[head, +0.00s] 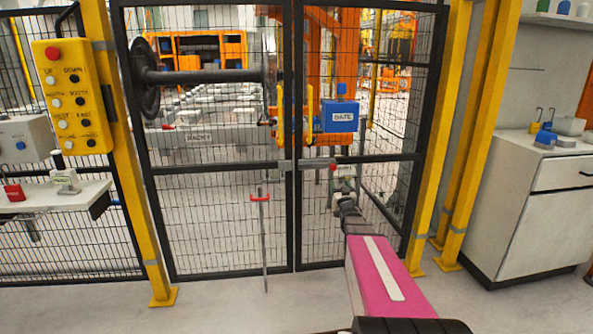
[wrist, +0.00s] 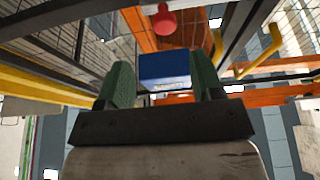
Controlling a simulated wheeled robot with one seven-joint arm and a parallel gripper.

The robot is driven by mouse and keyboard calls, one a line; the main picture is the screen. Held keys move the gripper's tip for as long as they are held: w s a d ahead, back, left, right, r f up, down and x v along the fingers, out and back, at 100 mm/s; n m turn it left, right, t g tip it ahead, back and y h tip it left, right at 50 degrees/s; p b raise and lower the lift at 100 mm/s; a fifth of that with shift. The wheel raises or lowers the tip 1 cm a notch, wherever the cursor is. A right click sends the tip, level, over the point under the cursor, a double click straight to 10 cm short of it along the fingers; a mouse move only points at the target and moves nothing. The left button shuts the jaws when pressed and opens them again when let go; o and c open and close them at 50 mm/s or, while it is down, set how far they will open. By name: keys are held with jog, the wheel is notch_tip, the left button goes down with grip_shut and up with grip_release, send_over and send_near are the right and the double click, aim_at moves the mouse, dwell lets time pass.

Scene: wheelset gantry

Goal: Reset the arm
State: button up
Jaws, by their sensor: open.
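My arm (head: 378,270), with a pink link, reaches from the lower right up to the mesh gate (head: 293,220). My gripper (head: 342,172) is small in the head view, in front of the gate's right leaf and below the blue GATE box (head: 342,116). In the wrist view my gripper (wrist: 160,80) shows two green fingers spread apart with nothing held between them. The blue box (wrist: 165,68) appears beyond and between the fingers, apart from them. A red knob (wrist: 163,19) is above it in that view.
The gate looks closed, with a red-handled rod (head: 262,198) at its middle. A yellow button pendant (head: 72,97) and a shelf (head: 60,200) are at left. A white cabinet (head: 535,210) stands at right. Yellow posts (head: 130,170) flank the gate; the floor before it is clear.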

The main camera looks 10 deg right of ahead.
jog(key=s+a+f+m+g+h, duration=0.1)
jog(key=s+a+f+g, duration=0.35)
jog(key=f+g, duration=0.2)
jog(key=s+a+f+m+g+h, duration=0.1)
jog(key=s+a+f+g, duration=0.2)
jog(key=s+f+g, duration=0.3)
jog(key=s+a+f+g, duration=0.2)
jog(key=s+a+g, duration=0.1)
jog(key=s, duration=0.4)
jog(key=s+a+f+n+g+y, duration=0.1)
jog(key=s+a+f+g, duration=0.1)
jog(key=s, duration=0.4)
jog(key=s+a+f+n+g+y, duration=0.1)
jog(key=s+a+f+g, duration=0.1)
jog(key=s+a+g, duration=0.2)
jog(key=s+g, duration=0.1)
jog(key=s, duration=0.2)
jog(key=shift+s+a, duration=0.25)
jog(key=shift+s, duration=0.05)
